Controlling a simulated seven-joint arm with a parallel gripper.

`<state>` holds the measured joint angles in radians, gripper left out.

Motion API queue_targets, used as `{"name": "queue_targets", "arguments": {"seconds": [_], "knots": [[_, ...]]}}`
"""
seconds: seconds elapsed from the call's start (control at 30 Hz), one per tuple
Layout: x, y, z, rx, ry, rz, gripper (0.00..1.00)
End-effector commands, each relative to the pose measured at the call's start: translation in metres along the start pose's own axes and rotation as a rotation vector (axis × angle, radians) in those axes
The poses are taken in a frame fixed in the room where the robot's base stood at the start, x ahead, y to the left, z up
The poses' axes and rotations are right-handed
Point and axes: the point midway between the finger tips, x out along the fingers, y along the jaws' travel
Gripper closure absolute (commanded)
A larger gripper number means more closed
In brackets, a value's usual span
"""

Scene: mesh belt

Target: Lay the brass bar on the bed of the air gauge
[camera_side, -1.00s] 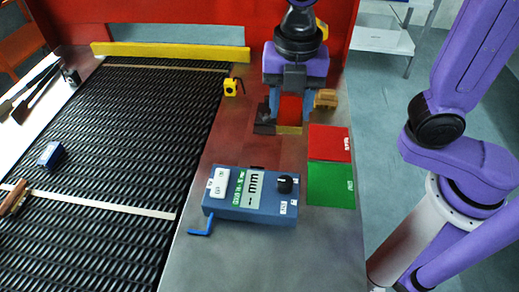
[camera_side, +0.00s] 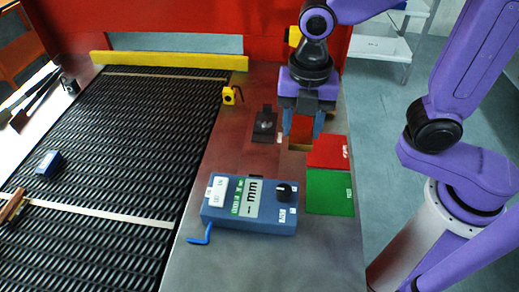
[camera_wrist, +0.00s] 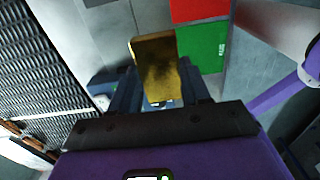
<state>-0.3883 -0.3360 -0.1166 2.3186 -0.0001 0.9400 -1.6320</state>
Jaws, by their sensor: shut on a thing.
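My gripper (camera_side: 301,132) is shut on the brass bar (camera_wrist: 156,66), which stands out between the two fingers in the wrist view. In the side view only the bar's lower end (camera_side: 299,147) shows clearly, above the table just left of the red card. A small black block with a grey round top (camera_side: 265,124) stands just left of my gripper, apart from the bar; it may be the gauge's bed. The blue gauge box (camera_side: 249,205) with a "mm" display and a black knob stands nearer the camera.
A red card (camera_side: 328,151) and a green card (camera_side: 330,192) lie at the table's right. A yellow device (camera_side: 231,95) stands by the belt edge. The black mesh belt (camera_side: 110,145) on the left carries a blue block (camera_side: 48,162). The table front (camera_side: 270,262) is clear.

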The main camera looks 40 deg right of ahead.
Motion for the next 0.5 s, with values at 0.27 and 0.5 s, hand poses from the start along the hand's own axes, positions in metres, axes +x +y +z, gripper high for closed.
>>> {"name": "queue_targets", "arguments": {"seconds": [0.27, 0.5], "knots": [[0.022, 0.039, 0.007, 0.001, 0.000, -0.003, 1.00], [0.052, 0.062, 0.012, -0.001, 0.000, -0.003, 1.00]]}}
